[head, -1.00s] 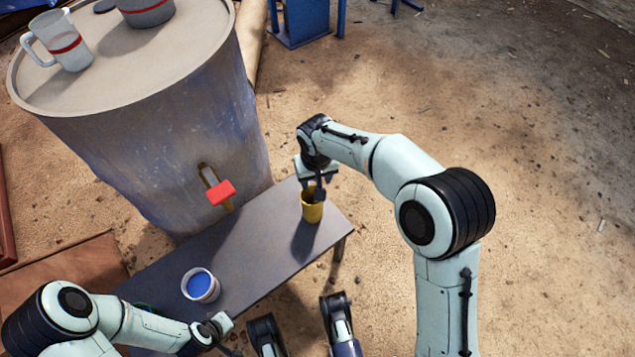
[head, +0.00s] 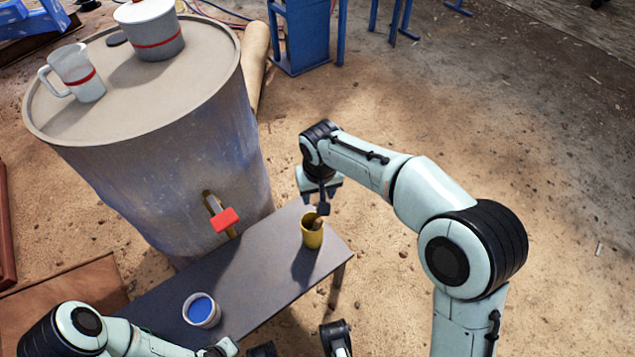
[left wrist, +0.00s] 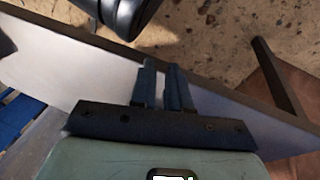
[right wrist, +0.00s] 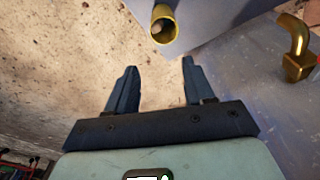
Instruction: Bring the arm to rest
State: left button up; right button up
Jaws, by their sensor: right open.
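My right gripper (head: 322,207) is open and empty, just above a yellow cup (head: 312,236) at the right end of the dark table (head: 240,280). Something brown (head: 318,223) stands in the cup. In the right wrist view, the cup (right wrist: 162,28) lies beyond the spread fingers (right wrist: 157,85), apart from them. My left gripper (head: 220,348) is low in the head view, near the table's front edge, partly cut off. In the left wrist view, its fingers (left wrist: 161,82) are close together with a narrow gap and nothing between them.
A white cup with blue contents (head: 202,310) stands on the table. Behind is a large drum (head: 160,180) with a red-handled tap (head: 224,219), a mug (head: 76,72) and a pot (head: 150,30) on top. Open sandy ground (head: 480,130) lies to the right.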

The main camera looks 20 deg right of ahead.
pick_arm(q)
jog(key=shift+s+f+g, duration=0.5)
jog(key=shift+s+f, duration=0.5)
jog(key=shift+s, duration=0.05)
pick_arm(e)
jog(key=shift+f, duration=0.4)
jog(key=s+f+g+y+p, duration=0.2)
jog(key=s+f+p, duration=0.9)
jog(key=s+p, duration=0.1)
pick_arm(q)
jog(key=s+d+r+g+p, duration=0.1)
jog(key=s+d+r+p, duration=0.1)
jog(key=r, duration=0.6)
jog(key=s+d+r+g+h+p, duration=0.1)
jog(key=s+d+r+p, duration=0.1)
jog(key=r+p, duration=0.3)
jog(key=s+d+r+m+g+h+p, duration=0.1)
jog(key=s+d+r+p, duration=0.1)
jog(key=r, duration=0.9)
jog(key=shift+s+d+p, duration=0.15)
jog(key=shift+s+p, duration=0.55)
jog(key=shift+p, duration=0.35)
pick_arm(e)
jog(key=s+a+m+y, duration=0.1)
jog(key=s+a+m, duration=0.1)
jog(key=s, duration=1.7)
jog(key=shift+r+m+g+y, duration=0.3)
jog(key=shift+m, duration=0.5)
jog(key=shift+s, duration=0.1)
